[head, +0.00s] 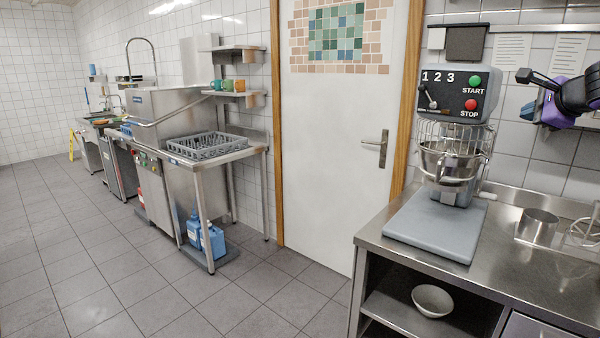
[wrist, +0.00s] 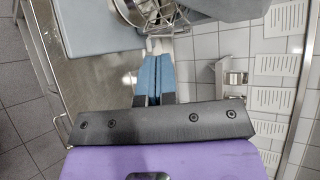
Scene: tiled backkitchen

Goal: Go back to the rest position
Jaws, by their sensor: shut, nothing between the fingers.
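My gripper (head: 527,110) is at the upper right in the head view, raised above the steel counter (head: 530,270) and to the right of the mixer (head: 455,100). Its purple and black body shows, with part of my arm beside it. In the wrist view the two blue fingers of my gripper (wrist: 153,80) are pressed together with nothing between them. They point toward the mixer's side, apart from it as far as I can tell.
A steel cup (head: 538,227) stands on the counter, right of the mixer's grey base (head: 430,235). A white bowl (head: 432,300) sits on the shelf below. A white door (head: 335,150) and a dishwashing table with a grey rack (head: 208,146) are further left.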

